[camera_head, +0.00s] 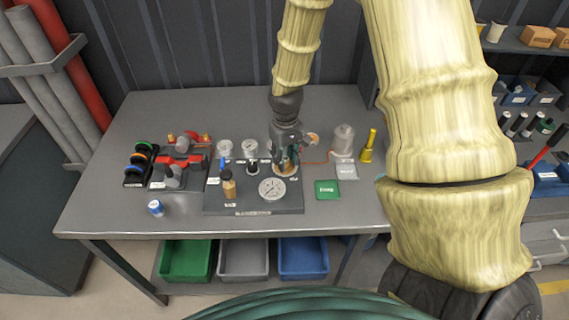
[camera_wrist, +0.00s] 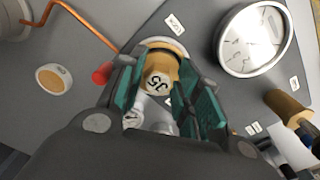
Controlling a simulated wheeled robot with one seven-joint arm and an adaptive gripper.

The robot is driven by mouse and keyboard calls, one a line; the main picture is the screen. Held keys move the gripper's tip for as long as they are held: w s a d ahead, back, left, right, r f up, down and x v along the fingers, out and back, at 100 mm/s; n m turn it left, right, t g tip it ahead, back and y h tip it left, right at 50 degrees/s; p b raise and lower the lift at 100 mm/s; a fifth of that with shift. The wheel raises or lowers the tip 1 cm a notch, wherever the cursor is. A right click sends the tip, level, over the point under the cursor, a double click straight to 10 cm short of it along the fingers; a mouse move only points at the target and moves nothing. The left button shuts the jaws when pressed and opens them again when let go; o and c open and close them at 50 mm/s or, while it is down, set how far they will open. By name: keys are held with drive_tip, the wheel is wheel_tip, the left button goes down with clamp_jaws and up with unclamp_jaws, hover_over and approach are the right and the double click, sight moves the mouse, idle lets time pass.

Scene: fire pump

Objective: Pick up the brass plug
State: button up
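A brass-coloured round piece with dark marking on its top, which looks like the brass plug (camera_wrist: 160,78), is between my fingers in the wrist view. A pale ring (camera_wrist: 166,43) shows just beyond it on the grey panel. My gripper (camera_wrist: 162,95) has its teal fingers on either side of the plug. They are apart and close to its sides; I cannot tell whether they press on it. In the head view my gripper (camera_head: 287,165) points down at the right part of the panel board, and its fingers mostly hide the plug.
A large gauge (camera_head: 272,189) and a brown-handled tool (camera_head: 228,189) stand close by on the board. A copper pipe (camera_wrist: 92,25) runs near the fingers. A grey canister (camera_head: 343,139), yellow piece (camera_head: 368,147) and green pad (camera_head: 327,190) are to the right. The bench's front right is clear.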

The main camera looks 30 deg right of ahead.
clamp_jaws()
drive_tip(key=shift+r, duration=0.1)
